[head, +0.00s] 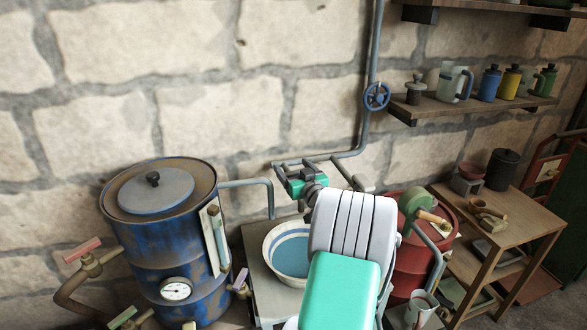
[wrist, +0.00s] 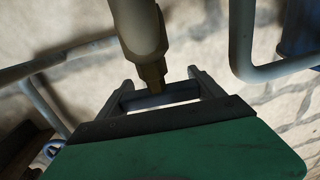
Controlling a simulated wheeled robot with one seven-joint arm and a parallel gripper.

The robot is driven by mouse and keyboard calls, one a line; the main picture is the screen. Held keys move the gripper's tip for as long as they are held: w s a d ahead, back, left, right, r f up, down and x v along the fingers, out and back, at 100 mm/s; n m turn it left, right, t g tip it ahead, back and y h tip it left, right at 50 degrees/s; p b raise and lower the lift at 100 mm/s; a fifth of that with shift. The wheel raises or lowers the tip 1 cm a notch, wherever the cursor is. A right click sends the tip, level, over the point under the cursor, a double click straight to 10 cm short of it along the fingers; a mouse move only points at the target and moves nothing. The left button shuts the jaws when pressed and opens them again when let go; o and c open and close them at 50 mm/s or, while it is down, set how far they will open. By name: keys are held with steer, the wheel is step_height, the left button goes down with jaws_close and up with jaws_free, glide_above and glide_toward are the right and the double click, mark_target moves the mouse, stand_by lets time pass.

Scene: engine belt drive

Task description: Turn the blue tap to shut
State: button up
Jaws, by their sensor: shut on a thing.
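My gripper (head: 285,178) is at the pipework by the wall, above and behind the white basin. In the wrist view its two dark fingers (wrist: 162,92) are closed around a blue-grey bar (wrist: 165,93), which looks like the blue tap's handle. The bar lies across between the fingers and meets the brass end of a pale pipe (wrist: 140,35). In the head view the handle is too small and covered by my gripper to make out, so its turn angle cannot be told.
A blue barrel (head: 165,245) with side taps stands left. A blue handwheel (head: 376,96) is on the wall pipe. A red barrel (head: 413,275) and wooden table (head: 525,215) stand right. Pipes run close around my gripper.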

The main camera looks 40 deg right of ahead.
mark_target(298, 174)
steer(key=shift+c, duration=0.7)
steer(key=shift+f+m+h+b, duration=0.1)
steer(key=shift+m+h+b, duration=0.3)
steer(key=shift+h+b, duration=0.25)
steer(key=shift+s+d+m+g+h, duration=0.1)
steer(key=shift+d+m+g+h, duration=0.1)
steer(key=shift+m+g+h, duration=0.4)
steer(key=o, duration=1.4)
steer(key=shift+c, duration=0.2)
steer(key=shift+s, duration=0.1)
steer(key=b+v, duration=0.2)
steer(key=v, duration=0.5)
steer(key=shift+s+a, duration=0.2)
steer(key=shift+s, duration=0.05)
